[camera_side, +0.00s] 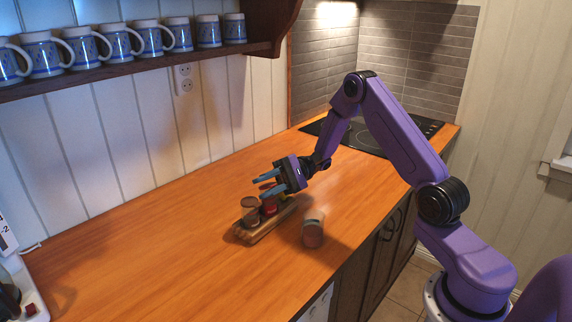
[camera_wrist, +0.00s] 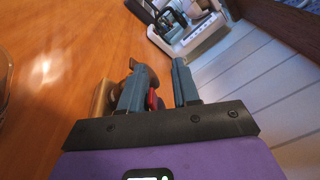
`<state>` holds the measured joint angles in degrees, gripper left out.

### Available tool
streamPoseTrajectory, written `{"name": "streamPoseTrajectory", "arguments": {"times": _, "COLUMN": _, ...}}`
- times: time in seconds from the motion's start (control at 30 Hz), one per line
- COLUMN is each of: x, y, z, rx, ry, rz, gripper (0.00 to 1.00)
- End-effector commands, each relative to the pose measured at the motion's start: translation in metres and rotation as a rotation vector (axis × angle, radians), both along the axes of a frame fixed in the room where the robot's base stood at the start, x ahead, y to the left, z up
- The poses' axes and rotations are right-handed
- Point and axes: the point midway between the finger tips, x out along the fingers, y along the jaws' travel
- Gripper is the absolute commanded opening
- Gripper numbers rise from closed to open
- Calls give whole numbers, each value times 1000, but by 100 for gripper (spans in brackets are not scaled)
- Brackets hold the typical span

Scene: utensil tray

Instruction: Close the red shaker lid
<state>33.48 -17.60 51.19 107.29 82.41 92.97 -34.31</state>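The red shaker (camera_side: 269,208) stands in a small wooden tray (camera_side: 246,237) on the counter. My gripper (camera_side: 264,187) is just above it in the side view, with its blue fingers pointing left and spread apart, holding nothing that I can see. In the wrist view, a red part (camera_wrist: 152,99) shows between the two fingers of my gripper (camera_wrist: 157,75), close to the left finger. The shaker's lid is mostly hidden by the fingers, and I cannot tell its angle. I cannot tell whether a finger touches it.
A brown-topped shaker (camera_side: 250,211) stands left of the red one in the tray. A jar (camera_side: 313,230) is on the counter right of the tray. Mugs (camera_side: 123,42) line the shelf.

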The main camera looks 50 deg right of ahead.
Motion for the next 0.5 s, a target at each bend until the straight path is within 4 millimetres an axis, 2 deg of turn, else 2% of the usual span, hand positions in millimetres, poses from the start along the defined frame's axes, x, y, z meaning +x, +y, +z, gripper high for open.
{"name": "streamPoseTrajectory", "arguments": {"times": 0.5, "x": 16, "y": -3, "z": 15, "rx": 54, "ry": 396, "rz": 0, "gripper": 31}}
